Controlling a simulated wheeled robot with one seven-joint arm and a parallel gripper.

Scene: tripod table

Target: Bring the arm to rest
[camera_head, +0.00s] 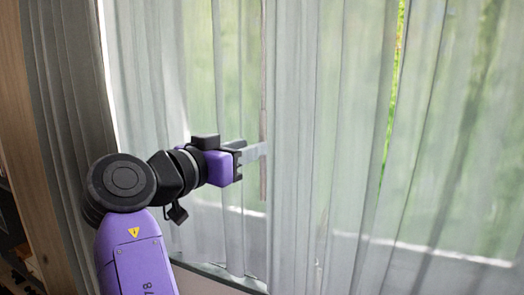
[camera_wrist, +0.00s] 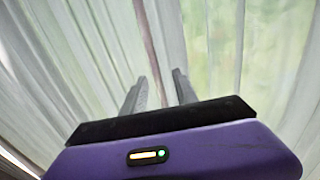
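My purple-and-black arm reaches up from the bottom left in the head view, bent at a round black joint. My gripper (camera_head: 258,151) is at its end, pointing right in front of the pale sheer curtain (camera_head: 310,130). I cannot tell whether the fingertips touch the curtain.
The curtain hangs in folds across most of the head view, with green outdoors behind it. A darker grey curtain (camera_head: 72,110) and a wooden edge (camera_head: 16,120) are at the left. A dark rail (camera_head: 220,277) shows low behind the arm. No table is in view.

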